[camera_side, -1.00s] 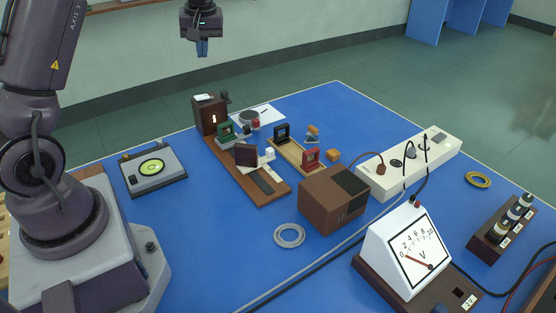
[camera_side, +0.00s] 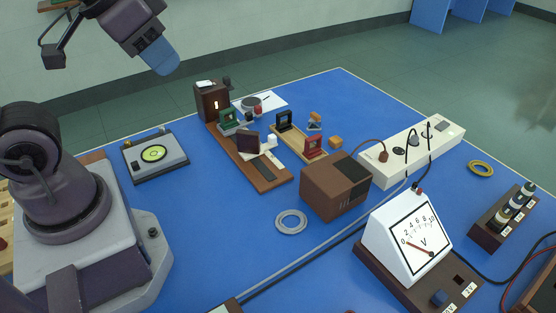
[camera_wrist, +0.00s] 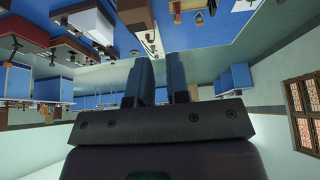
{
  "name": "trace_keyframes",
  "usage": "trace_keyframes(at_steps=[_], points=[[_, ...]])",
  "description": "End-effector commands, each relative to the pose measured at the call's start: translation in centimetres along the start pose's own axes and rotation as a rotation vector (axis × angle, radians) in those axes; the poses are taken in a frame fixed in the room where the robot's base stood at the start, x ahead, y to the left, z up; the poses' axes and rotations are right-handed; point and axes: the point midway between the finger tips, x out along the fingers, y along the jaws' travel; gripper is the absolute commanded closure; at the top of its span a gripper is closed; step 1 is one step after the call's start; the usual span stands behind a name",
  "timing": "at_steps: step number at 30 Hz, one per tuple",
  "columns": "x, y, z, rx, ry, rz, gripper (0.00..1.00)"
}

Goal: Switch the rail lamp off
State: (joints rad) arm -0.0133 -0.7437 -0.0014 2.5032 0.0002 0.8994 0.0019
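The rail lamp (camera_side: 212,102) is a dark brown box at the far left end of a wooden rail (camera_side: 270,182) in the side view. A bright slit shows on its front, and a small white-topped part (camera_side: 205,84) sits on its top. My gripper (camera_side: 166,64) is in the air, up and to the left of the lamp in the picture, tilted and apart from everything. In the wrist view, my gripper's two blue fingers (camera_wrist: 161,72) stand a little apart with nothing visible between them. I cannot tell a switch on the lamp.
On the rail stand a green holder (camera_side: 229,120) and a dark square plate (camera_side: 248,142). A brown box (camera_side: 335,190), a white power strip (camera_side: 412,150) with cables, and a voltmeter (camera_side: 410,235) stand to the right. A grey device (camera_side: 155,157) lies left.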

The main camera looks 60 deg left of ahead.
Motion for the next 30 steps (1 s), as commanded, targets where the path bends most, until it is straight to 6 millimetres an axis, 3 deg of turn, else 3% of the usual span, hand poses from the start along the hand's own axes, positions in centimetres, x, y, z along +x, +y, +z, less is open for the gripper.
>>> trace_keyframes(at_steps=[1, 4, 5, 11, 15, 21, 30], points=[[-0.1, -0.2, 0.0, -0.01, 0.003, -0.005, 0.72], [1.4, -1.2, 0.2, -0.057, -0.07, -0.028, 0.49], [1.8, -1.7, 0.0, -0.077, -0.093, -0.037, 0.47], [4.7, -6.7, -4.0, -0.214, -0.234, -0.102, 0.47], [7.2, -11.4, -7.1, -0.263, -0.32, -0.122, 0.47], [12.0, -19.6, -9.7, -0.29, -0.424, -0.109, 0.47], [19.2, -32.7, -9.5, -0.225, -0.503, -0.029, 0.47]])
